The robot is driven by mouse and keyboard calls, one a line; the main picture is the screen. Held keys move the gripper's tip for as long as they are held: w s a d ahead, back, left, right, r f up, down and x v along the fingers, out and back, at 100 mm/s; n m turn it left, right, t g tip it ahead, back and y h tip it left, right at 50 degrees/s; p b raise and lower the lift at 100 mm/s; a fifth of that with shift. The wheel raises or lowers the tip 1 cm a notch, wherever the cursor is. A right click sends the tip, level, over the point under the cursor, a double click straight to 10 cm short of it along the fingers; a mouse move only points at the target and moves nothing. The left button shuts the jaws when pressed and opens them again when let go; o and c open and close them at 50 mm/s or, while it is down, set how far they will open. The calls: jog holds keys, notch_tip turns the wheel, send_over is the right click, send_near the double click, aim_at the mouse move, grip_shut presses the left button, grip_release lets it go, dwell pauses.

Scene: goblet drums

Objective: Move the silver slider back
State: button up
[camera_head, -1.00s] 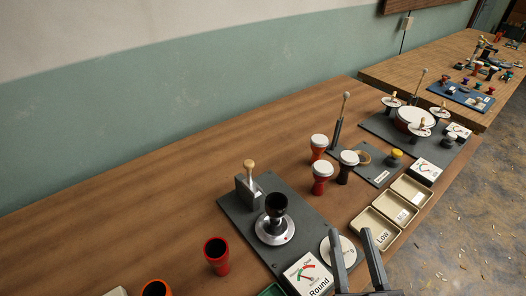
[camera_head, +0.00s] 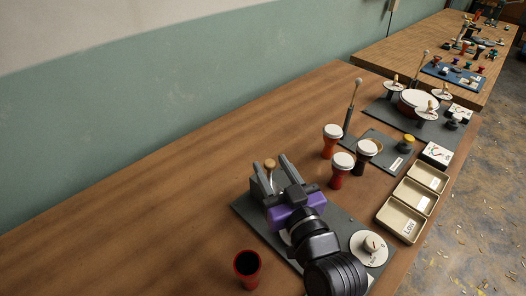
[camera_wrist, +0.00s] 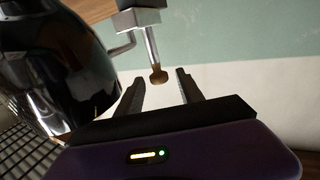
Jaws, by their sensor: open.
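The silver slider appears to be a grey metal block and rod with a round wooden knob (camera_head: 270,163), at the back of the dark grey board (camera_head: 242,207). My gripper (camera_head: 271,168) is open, with its fingers on either side of the knob in the head view. In the wrist view the silver rod (camera_wrist: 151,40) ends in the brown knob (camera_wrist: 158,76), which shows between my open fingertips (camera_wrist: 160,80). I cannot tell whether they touch it. A glossy black cup-shaped body (camera_wrist: 62,55) fills the left of the wrist view. My arm hides much of the board.
Several goblet drums (camera_head: 342,162) stand behind right, with beige trays (camera_head: 401,219) along the front edge. The table's left side is clear.

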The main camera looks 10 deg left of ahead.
jog(key=x, duration=0.5)
grip_shut()
dwell(1.4)
